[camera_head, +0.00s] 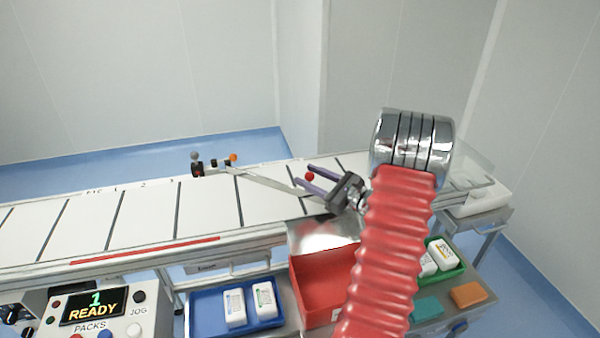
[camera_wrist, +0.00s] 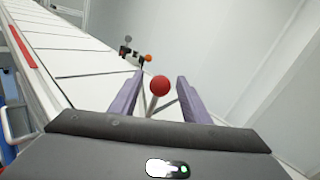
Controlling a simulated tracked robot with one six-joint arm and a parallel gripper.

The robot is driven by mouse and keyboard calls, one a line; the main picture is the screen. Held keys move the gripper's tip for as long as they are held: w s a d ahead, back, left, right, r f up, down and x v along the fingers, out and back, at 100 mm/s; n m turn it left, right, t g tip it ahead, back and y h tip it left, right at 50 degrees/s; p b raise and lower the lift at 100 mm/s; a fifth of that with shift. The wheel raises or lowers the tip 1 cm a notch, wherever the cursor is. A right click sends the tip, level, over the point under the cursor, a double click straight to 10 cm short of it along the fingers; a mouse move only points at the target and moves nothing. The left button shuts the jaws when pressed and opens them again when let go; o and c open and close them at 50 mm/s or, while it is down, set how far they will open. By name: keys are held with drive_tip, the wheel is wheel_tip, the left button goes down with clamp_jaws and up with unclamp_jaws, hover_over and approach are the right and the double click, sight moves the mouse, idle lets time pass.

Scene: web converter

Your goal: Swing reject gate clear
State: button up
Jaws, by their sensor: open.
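The reject gate (camera_head: 265,182) is a thin grey bar lying slantwise across the white conveyor, from a pivot at the far edge towards my gripper. A red ball knob (camera_head: 310,176) stands at its near end. My gripper (camera_head: 308,176) is open, with its two purple fingers on either side of the knob. In the wrist view the red knob (camera_wrist: 160,86) on its short stem sits between the open fingers (camera_wrist: 158,85), with gaps on both sides. Whether anything touches is not visible.
The conveyor (camera_head: 150,218) runs across the scene. A red bin (camera_head: 310,285) stands below its near edge, beside a blue tray (camera_head: 207,318) with two white packs. A green tray (camera_head: 459,268) lies right of my arm. A control panel (camera_head: 95,306) reads "1 READY".

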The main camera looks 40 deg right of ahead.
drive_tip(key=shift+w+a, duration=0.15)
drive_tip(key=shift+w, duration=0.85)
drive_tip(key=shift+w+a, duration=0.15)
drive_tip(key=shift+w, duration=0.85)
clamp_jaws()
